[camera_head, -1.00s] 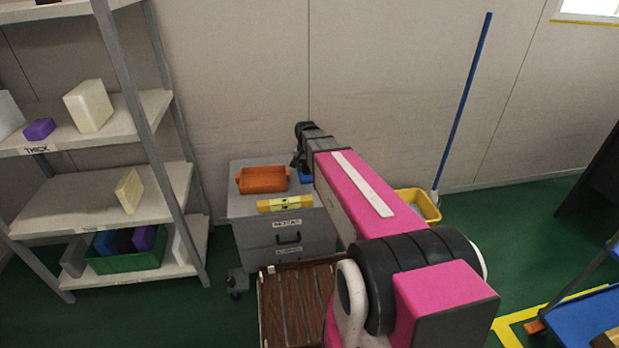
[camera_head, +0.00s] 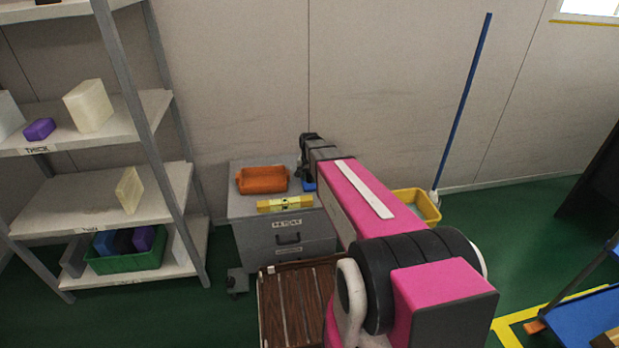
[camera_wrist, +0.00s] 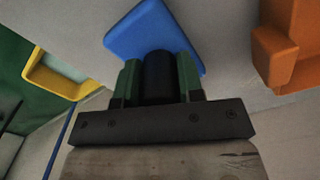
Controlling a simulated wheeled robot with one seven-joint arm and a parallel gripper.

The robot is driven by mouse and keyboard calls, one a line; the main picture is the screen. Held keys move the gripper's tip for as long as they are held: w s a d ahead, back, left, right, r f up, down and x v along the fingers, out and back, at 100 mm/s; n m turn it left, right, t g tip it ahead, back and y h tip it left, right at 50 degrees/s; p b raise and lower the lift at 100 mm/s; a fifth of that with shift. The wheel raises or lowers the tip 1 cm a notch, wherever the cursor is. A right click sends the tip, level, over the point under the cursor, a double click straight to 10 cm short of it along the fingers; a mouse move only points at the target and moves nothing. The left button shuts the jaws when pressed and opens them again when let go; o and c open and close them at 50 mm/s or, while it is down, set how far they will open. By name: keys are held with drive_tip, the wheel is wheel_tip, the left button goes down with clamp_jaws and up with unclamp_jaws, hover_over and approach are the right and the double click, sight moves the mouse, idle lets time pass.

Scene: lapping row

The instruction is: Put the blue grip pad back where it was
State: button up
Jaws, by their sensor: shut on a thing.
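The blue grip pad (camera_wrist: 150,30) is a flat blue piece with a black round handle (camera_wrist: 158,75) in the wrist view. My gripper (camera_wrist: 159,78) is shut on this handle, a green finger on each side. In the head view my gripper (camera_head: 309,160) is over the right part of the grey cabinet top (camera_head: 240,204). A small part of the blue pad (camera_head: 309,186) shows there beside my arm, low over the cabinet top. My arm hides the rest. I cannot tell whether the pad touches the surface.
An orange tray (camera_head: 262,180) and a yellow level (camera_head: 285,203) are on the cabinet top, left of my gripper. A yellow bucket (camera_head: 425,206) with a blue-handled mop (camera_head: 465,95) stands to the right. A shelf rack (camera_head: 140,105) is at the left.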

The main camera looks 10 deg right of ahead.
drive_tip(key=o, duration=1)
drive_tip(key=shift+c, duration=0.2)
drive_tip(key=shift+r, duration=0.1)
wheel_tip(320, 180, up, 12)
drive_tip(key=shift+s+f, duration=0.1)
drive_tip(key=s+f+n, duration=0.2)
drive_tip(key=s+f, duration=0.1)
drive_tip(key=s, duration=0.7)
drive_tip(key=s+f+n, duration=0.3)
drive_tip(key=s, duration=0.8)
drive_tip(key=shift+f, duration=0.2)
